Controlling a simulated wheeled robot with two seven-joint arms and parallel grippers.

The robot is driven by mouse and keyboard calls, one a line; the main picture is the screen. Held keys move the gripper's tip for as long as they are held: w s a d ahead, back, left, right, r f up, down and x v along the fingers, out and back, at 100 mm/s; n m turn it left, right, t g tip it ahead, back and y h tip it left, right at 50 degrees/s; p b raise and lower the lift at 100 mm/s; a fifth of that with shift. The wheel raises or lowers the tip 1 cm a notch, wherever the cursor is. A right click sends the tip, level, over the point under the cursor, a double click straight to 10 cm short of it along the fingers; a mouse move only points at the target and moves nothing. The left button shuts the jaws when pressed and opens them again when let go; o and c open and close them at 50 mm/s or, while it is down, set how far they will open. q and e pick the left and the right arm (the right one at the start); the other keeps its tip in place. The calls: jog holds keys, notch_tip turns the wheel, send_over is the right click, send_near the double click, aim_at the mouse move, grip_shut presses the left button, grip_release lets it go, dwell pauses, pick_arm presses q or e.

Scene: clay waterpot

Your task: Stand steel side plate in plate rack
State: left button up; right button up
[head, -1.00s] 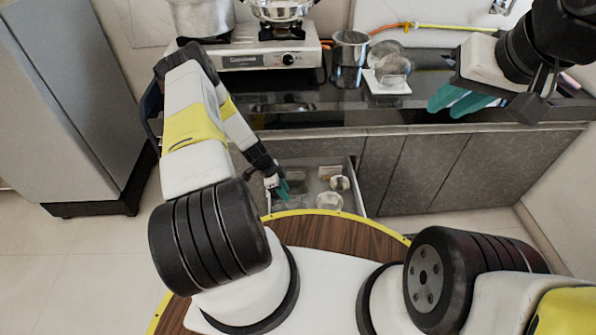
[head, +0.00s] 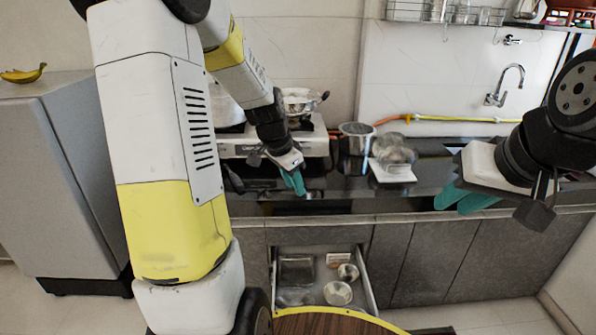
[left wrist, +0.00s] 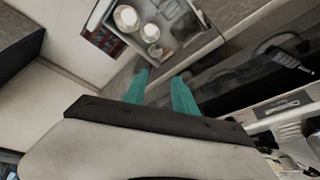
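I cannot pick out the steel side plate for certain. The open drawer (head: 368,282) holds shiny round dishes (head: 338,293) and a squarish tray (head: 297,270), too small to name surely. A wire rack (head: 415,15) hangs on the back wall, partly cut off at the top; it may be the plate rack. My left gripper (head: 293,182) is above the counter's front part, by the stove. In the left wrist view its teal fingers (left wrist: 160,88) are apart with nothing between them. My right gripper (head: 464,198) is over the right counter, fingers slightly apart and empty.
The dark counter (head: 330,188) carries a gas stove (head: 312,143) with pots, a steel canister (head: 355,139) and a glass vessel on a white stand (head: 391,173). A tap (head: 507,85) is at back right. A fridge (head: 60,170) with bananas (head: 23,74) stands left.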

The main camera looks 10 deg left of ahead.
pick_arm(q)
jog(key=s+d+r+n+t, duration=0.1)
jog(key=s+d+r+n, duration=0.1)
jog(key=s+r, duration=0.5)
jog(key=s+d+r+n+t, duration=0.1)
jog(key=s+r+n, duration=0.4)
jog(key=s, duration=0.9)
notch_tip(320, 180, up, 3)
jog(key=shift+s+d+r+n+t, duration=0.15)
jog(key=shift+s+d+n+t, duration=0.15)
jog(key=shift+d+t, duration=0.15)
jog(key=shift+w, duration=0.1)
